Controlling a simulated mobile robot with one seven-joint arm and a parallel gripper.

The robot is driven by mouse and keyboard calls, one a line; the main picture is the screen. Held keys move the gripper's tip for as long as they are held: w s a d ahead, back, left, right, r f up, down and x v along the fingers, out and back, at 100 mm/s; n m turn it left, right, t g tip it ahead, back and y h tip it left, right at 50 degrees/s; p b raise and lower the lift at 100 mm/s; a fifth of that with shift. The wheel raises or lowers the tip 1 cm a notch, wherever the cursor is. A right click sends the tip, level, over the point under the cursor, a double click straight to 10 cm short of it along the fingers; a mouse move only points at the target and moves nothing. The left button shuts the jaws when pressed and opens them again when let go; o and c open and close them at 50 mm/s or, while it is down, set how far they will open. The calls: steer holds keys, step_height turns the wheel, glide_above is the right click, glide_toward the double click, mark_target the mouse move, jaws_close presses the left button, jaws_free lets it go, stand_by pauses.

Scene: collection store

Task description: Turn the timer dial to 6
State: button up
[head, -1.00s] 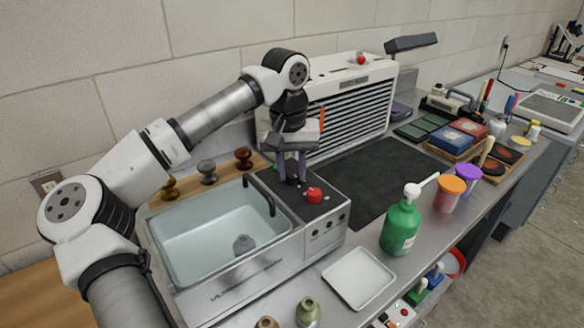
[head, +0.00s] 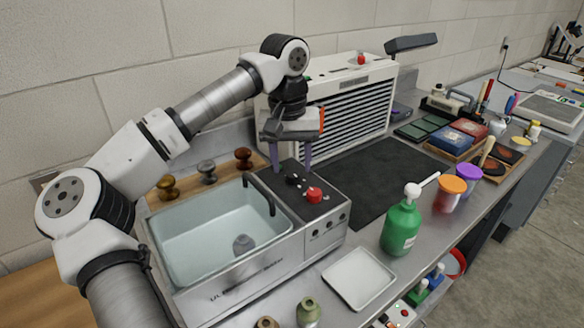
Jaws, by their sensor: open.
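The ultrasonic washer (head: 268,278) stands on the steel counter with a pale basin on its left. Its dark top panel (head: 326,188) carries a black dial (head: 293,180) and a red knob (head: 314,195). The dial's markings are too small to read. My gripper (head: 291,166) points down over the back part of this panel. Its two purple-grey fingers are apart, one left and one right of the dial as seen here, and nothing is between them. I cannot tell whether the fingers touch the panel or the dial.
A white louvred unit (head: 352,105) stands close behind my gripper. A black mat (head: 375,178) lies to the right. A green pump bottle (head: 401,226) and a white tray (head: 358,277) are in front. Three knobs (head: 206,172) stand behind the basin.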

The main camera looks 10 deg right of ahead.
mark_target(289, 174)
step_height(289, 174, up, 12)
steer(key=shift+a+b, duration=0.3)
steer(key=shift+b, duration=0.1)
steer(key=shift+f, duration=0.15)
